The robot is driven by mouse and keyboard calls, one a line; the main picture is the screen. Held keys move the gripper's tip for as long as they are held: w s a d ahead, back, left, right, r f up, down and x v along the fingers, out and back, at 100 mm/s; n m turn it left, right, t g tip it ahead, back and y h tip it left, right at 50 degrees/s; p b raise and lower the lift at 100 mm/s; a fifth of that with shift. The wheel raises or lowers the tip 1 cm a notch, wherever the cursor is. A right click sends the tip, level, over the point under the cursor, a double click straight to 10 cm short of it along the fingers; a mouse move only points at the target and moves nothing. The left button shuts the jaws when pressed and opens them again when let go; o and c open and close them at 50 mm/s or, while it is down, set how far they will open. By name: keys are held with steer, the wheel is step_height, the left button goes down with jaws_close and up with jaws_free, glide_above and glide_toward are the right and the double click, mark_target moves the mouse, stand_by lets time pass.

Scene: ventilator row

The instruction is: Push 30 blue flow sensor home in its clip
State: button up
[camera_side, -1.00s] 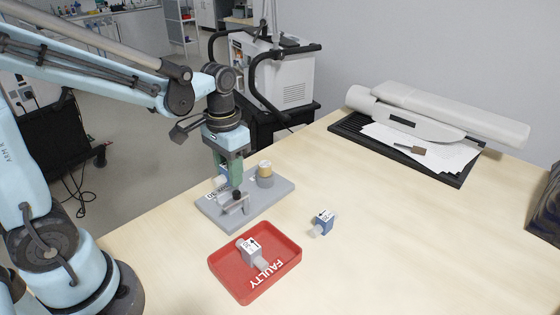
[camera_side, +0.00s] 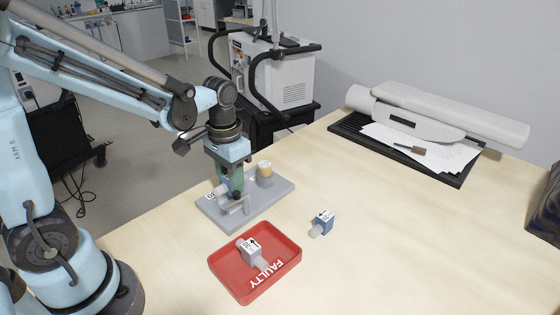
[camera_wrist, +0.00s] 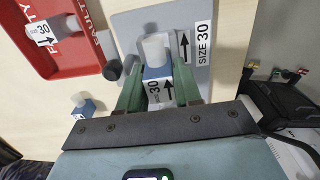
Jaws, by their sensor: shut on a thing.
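My gripper (camera_side: 235,188) is over the grey base plate (camera_side: 272,196), pointing down. In the wrist view its green fingers (camera_wrist: 158,88) are shut on a blue flow sensor (camera_wrist: 157,73) marked 30 with an arrow. The sensor's pale round end (camera_wrist: 154,48) points away from my gripper's body. Its arrow points the same way in the picture as the arrow beside the SIZE 30 label (camera_wrist: 203,43) on the plate. The clip is mostly hidden by the sensor and fingers, so how deep the sensor sits cannot be told.
A second blue sensor (camera_side: 322,224) lies loose on the table. A red FAULTY tray (camera_side: 222,269) in front holds a grey-white sensor (camera_side: 250,252). A brass-topped cylinder (camera_side: 265,174) stands on the plate beside my gripper. The table to the right is largely clear.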

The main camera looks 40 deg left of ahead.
steer(key=shift+f, duration=0.85)
stand_by(1.5)
steer(key=o, duration=1.1)
steer(key=shift+d+r, duration=0.1)
steer(key=shift+r, duration=3.4)
